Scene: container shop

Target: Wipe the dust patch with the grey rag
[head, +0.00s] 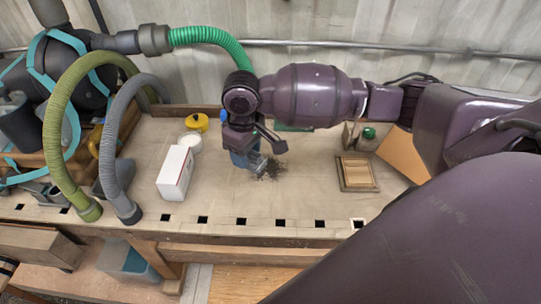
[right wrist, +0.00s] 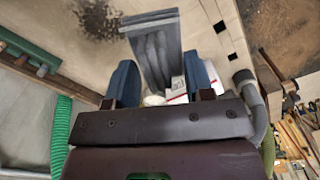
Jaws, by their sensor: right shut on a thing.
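The dust patch (head: 272,169) is a dark, speckled spot on the pale workbench top (head: 315,190). It also shows at the top left of the right wrist view (right wrist: 97,18). My right gripper (head: 244,158) is over the bench just left of the patch, pointing down. In the right wrist view its blue fingers (right wrist: 160,84) are shut on the grey rag (right wrist: 158,52), a folded, ridged grey piece extending beyond them. The rag's far end is close beside the dust; contact with the bench is hard to tell. My left gripper is not in view.
A white box (head: 175,173), a white tub (head: 191,142) and a yellow-lidded container (head: 197,122) stand left of the gripper. A wooden tray (head: 357,173) lies to the right. Green (head: 73,130) and grey (head: 112,150) hoses arch at the left. Square holes line the front edge.

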